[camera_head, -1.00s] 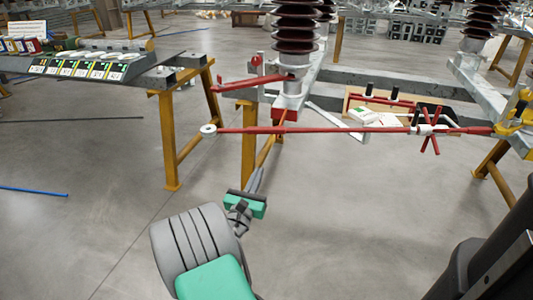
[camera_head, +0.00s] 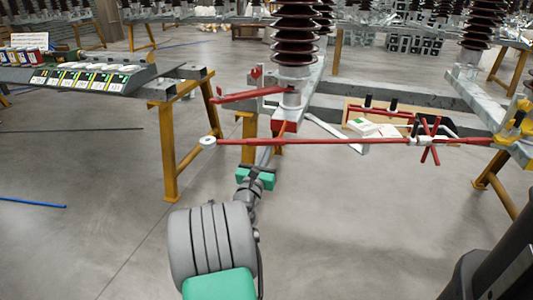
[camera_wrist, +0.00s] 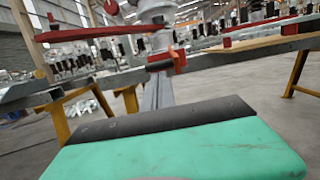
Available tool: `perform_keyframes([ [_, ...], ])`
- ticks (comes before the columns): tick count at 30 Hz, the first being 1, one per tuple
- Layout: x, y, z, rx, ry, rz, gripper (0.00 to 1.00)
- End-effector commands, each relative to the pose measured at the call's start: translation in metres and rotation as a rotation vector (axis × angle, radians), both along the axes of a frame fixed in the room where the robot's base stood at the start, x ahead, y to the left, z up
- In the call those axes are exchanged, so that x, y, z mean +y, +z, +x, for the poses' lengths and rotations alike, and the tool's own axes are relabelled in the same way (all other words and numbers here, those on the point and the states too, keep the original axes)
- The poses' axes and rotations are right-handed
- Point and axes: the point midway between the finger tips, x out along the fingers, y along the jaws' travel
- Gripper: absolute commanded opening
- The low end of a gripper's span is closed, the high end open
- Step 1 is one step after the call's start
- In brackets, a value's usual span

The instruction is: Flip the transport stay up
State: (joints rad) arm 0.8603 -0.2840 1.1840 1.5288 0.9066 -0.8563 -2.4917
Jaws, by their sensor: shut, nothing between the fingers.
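I cannot tell for sure which part is the transport stay. A thin pale bar (camera_head: 322,128) slants down and right from the frame near the insulator's foot, with its lower end behind the long red rod (camera_head: 350,141). My gripper (camera_head: 264,156) is shut and empty, its narrow grey fingers pointing away beyond its green body, close to the long rod. In the wrist view my fingers (camera_wrist: 159,88) point up the picture, below a red block (camera_wrist: 166,62) at the insulator's foot. Whether they touch anything is hidden.
A shorter red arm (camera_head: 245,95) reaches left from the dark ribbed insulator (camera_head: 294,35). Yellow trestle legs (camera_head: 170,150) stand left of my gripper. A wooden board (camera_head: 352,108) with white parts lies on the frame at right. The floor in front is clear.

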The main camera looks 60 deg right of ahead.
Motion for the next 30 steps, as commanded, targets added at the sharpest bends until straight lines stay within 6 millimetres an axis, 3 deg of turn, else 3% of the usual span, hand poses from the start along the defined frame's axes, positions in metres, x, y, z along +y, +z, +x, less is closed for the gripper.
perform_keyframes([
  [8,0.000,0.006,0.000,-0.001,0.000,0.004,0.00],
  [24,0.006,0.057,0.000,0.021,0.000,0.133,0.00],
  [30,0.006,0.063,-0.001,0.020,0.000,0.131,0.00],
])
